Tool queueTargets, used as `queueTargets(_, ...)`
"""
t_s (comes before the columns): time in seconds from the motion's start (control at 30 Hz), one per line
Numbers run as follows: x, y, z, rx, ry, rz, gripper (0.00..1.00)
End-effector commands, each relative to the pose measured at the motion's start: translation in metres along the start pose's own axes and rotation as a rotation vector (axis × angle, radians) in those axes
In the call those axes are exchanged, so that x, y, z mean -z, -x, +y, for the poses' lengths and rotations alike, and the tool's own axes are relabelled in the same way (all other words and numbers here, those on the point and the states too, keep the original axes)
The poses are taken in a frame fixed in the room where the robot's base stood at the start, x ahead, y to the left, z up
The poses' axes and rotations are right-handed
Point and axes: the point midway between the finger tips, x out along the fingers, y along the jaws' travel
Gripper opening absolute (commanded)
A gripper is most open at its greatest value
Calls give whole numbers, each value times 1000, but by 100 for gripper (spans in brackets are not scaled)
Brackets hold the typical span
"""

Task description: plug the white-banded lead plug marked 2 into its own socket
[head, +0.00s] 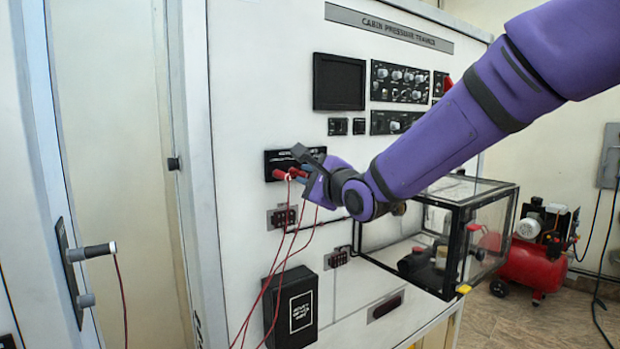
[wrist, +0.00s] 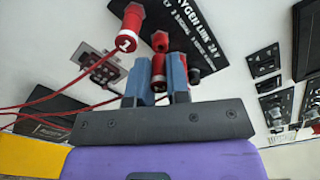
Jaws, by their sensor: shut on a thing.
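My gripper (head: 306,174) is at the dark oxygen link plate (head: 272,158) on the white panel. In the wrist view its two blue fingers (wrist: 158,78) are shut on a red lead plug (wrist: 158,66); the fingers hide part of it, and its number cannot be read. A red hexagonal socket (wrist: 160,41) shows just beyond the held plug, almost in line with it. I cannot tell whether they touch. To its left, a red plug with a white band marked 1 (wrist: 124,43) sits at another red fitting (wrist: 133,14) on the plate.
Red leads (head: 270,285) hang from the plugs down the panel. Below are small terminal blocks (head: 283,217) and a black box (head: 291,307). A clear-walled case (head: 462,235) stands to the right, under my arm. A dark screen (head: 339,82) is above.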

Motion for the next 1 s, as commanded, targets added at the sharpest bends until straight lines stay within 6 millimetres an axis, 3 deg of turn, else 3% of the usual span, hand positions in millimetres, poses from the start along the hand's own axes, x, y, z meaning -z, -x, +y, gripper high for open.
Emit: queueTargets(1.0,0,-18,0,0,-1,0,0)
